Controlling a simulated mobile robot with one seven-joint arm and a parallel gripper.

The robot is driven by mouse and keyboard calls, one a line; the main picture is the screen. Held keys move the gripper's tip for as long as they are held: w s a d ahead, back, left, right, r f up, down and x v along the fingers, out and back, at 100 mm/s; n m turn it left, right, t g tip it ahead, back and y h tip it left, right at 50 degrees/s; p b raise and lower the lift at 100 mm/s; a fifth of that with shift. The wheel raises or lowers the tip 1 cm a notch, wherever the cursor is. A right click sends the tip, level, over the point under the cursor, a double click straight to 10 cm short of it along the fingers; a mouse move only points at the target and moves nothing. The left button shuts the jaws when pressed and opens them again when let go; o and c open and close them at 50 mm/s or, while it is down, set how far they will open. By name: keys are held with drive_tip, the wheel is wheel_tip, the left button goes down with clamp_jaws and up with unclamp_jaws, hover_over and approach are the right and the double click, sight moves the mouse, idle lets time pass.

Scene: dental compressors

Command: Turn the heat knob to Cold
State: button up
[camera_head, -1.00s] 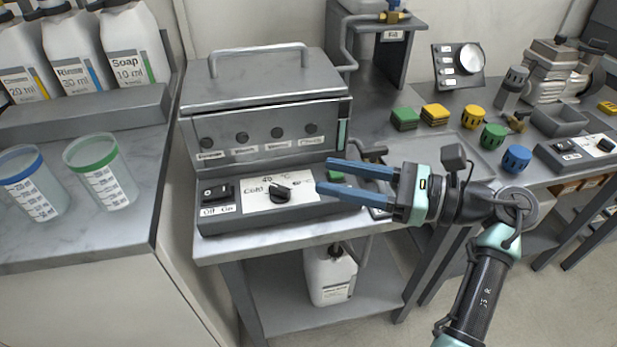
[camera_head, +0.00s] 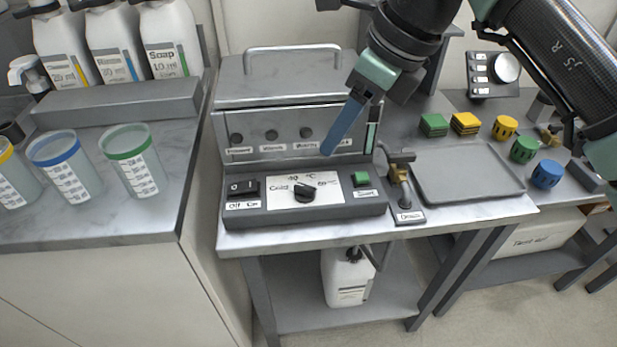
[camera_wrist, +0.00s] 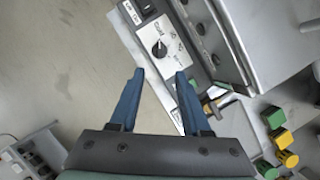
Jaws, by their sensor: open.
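The black heat knob (camera_head: 305,192) sits on a white plate (camera_head: 331,182) on the front control panel of the grey machine. The plate reads "Cold" at the left and "40 °C" at the top; the right label is too small to read. In the wrist view the knob (camera_wrist: 159,49) lies ahead of the fingertips, apart from them. My gripper (camera_head: 327,150) hangs above and behind the knob in the head view, blue fingers pointing down-left. In the wrist view my gripper (camera_wrist: 160,74) is open and empty. The exact pointer direction is hard to tell.
An Off/On rocker switch (camera_head: 242,187) is left of the knob, and a green Start button (camera_head: 361,179) is right of it. A brass tap (camera_head: 400,178) stands beside the panel. The machine's lid handle (camera_head: 292,48) rises behind.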

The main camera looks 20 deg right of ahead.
sight(304, 187)
drive_tip(key=b+x, duration=0.2)
drive_tip(key=x, duration=1.1)
drive_tip(key=shift+c, duration=0.3)
clamp_jaws()
drive_tip(key=shift+s, duration=0.1)
